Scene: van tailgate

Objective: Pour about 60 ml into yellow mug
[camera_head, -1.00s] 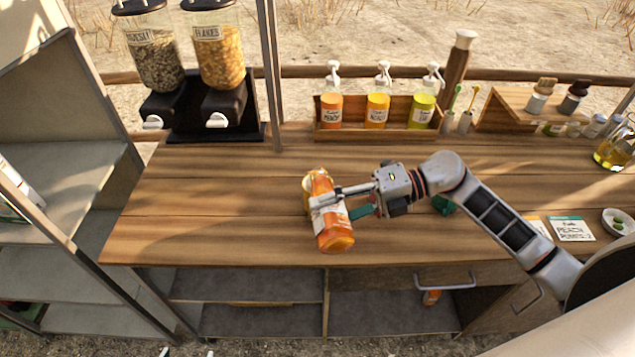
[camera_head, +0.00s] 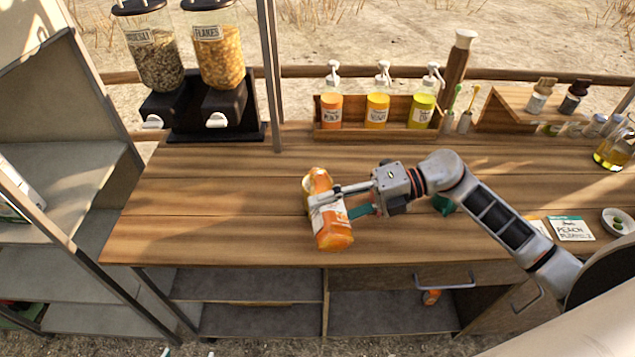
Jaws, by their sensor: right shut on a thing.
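My right gripper (camera_head: 335,203) is shut on an orange bottle (camera_head: 334,237) with a pale label, above the front middle of the wooden counter. The bottle is tilted, with its orange base toward the front and its upper end toward the back. A yellow-orange thing, likely the yellow mug (camera_head: 307,187), shows only as a thin edge behind the bottle's upper left. The bottle hides most of it, so I cannot see its inside or any liquid in it. My left gripper is not in view.
The wooden counter (camera_head: 210,215) is clear on the left. Two cereal dispensers (camera_head: 155,60) (camera_head: 218,55) stand at the back left. A wooden rack (camera_head: 350,133) of pump bottles stands behind. A teal thing (camera_head: 444,204) is partly behind my arm. A card (camera_head: 571,228) and small bowl (camera_head: 618,222) lie right.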

